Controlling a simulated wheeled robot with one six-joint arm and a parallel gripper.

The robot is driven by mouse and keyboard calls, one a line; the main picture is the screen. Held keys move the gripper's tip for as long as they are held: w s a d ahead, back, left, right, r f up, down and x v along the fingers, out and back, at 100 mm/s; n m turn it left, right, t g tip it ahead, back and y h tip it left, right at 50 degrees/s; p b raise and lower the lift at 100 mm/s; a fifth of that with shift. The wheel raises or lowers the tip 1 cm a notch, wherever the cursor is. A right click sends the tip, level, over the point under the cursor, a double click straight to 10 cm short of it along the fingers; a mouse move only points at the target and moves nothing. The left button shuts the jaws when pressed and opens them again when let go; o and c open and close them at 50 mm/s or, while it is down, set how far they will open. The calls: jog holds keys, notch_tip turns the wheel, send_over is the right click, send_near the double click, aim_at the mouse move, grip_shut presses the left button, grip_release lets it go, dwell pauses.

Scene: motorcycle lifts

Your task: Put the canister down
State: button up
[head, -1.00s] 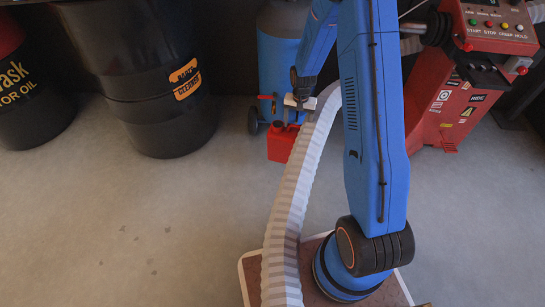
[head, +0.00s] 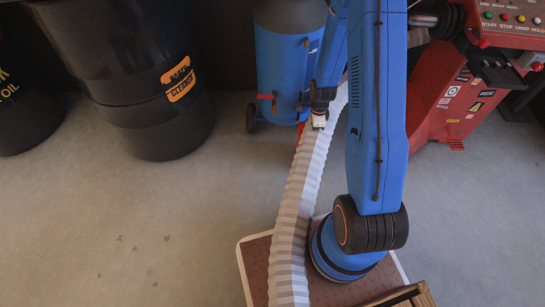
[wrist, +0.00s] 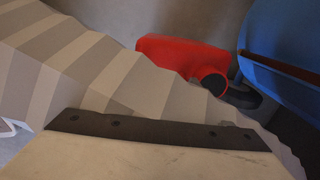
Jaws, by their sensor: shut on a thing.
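The red canister (head: 301,128) is almost wholly hidden behind the pale ribbed hose in the head view; only a sliver of red shows. In the wrist view the red canister (wrist: 170,50) shows beyond the hose, with its round black cap facing the camera. My gripper (head: 319,121) is shut on the canister, near the blue tank. The grip itself is hidden in both views. I cannot tell whether the canister's base touches the floor.
The ribbed hose (head: 296,200) crosses in front of the canister. A blue tank (head: 284,65) stands close behind it. Black drums (head: 145,75) are at left and a red control stand (head: 450,95) at right. The grey floor at left centre is clear.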

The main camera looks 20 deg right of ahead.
jog(key=w+a+f, duration=0.1)
jog(key=w+a, duration=0.1)
jog(key=a, duration=0.6)
jog(key=w+a+f, duration=0.2)
jog(key=w+a, duration=0.1)
jog(key=a, duration=0.6)
jog(key=shift+w+f, duration=0.25)
jog(key=shift+w, duration=0.05)
jog(key=o, duration=1.7)
jog(key=shift+c, duration=0.2)
notch_tip(320, 180, up, 12)
